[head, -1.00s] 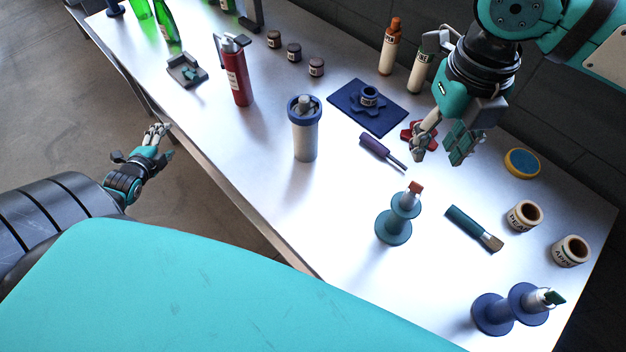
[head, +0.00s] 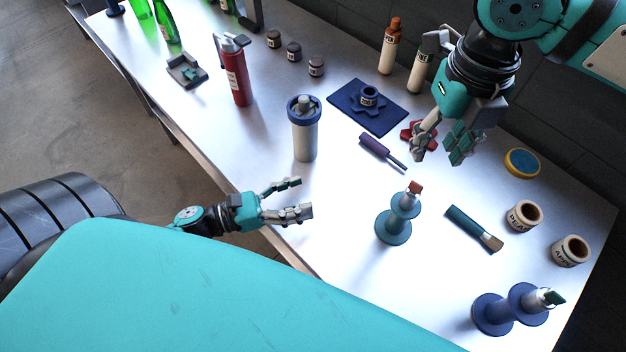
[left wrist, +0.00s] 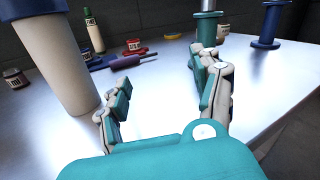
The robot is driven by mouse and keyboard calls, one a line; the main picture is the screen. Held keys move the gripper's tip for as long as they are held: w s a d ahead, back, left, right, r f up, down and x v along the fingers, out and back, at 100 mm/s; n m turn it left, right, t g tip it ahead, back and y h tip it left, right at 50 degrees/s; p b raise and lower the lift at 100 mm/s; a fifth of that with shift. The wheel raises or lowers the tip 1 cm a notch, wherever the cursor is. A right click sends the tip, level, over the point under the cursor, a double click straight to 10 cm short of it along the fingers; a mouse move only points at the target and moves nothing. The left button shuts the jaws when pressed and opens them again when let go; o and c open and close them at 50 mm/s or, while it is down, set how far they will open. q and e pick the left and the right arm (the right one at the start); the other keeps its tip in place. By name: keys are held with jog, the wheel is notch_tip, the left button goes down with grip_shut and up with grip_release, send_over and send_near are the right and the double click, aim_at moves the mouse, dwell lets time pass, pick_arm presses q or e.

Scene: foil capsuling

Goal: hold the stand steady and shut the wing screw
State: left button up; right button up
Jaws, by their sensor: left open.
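A teal stand (head: 393,227) with two round discs stands upright on the table, right of centre in the head view. A silver neck with a small orange-brown piece (head: 415,187) tops it; this may be the wing screw. A blue stand (head: 492,313) of similar shape, with a green tip (head: 554,297), is at the lower right. My left gripper (head: 303,198) is open and empty at the table's front edge, left of the teal stand. In the left wrist view the teal stand (left wrist: 207,27) shows behind one finger. My right gripper (head: 438,151) is open above the table's far side, near a red lobed piece (head: 408,134).
A white cylinder with a blue ring (head: 305,140) stands close behind my left gripper and also shows in the left wrist view (left wrist: 55,60). A purple-handled tool (head: 376,147), a brush (head: 470,227) and a blue mat (head: 345,115) lie nearby. The table around the teal stand's left is clear.

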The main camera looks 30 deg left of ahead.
aim_at(390, 217)
pick_arm(q)
jog(key=s+d+m+g, duration=0.1)
jog(key=d, duration=0.1)
jog(key=s+d+m+g+h, duration=0.1)
jog(key=d+m, duration=0.1)
jog(key=s+d+m+g+h, duration=0.1)
jog(key=d, duration=0.1)
jog(key=shift+s+f, duration=0.1)
jog(key=shift+s, duration=0.3)
jog(key=x, duration=1.7)
jog(key=shift+w+d, duration=0.15)
jog(key=shift+w, duration=0.05)
grip_shut()
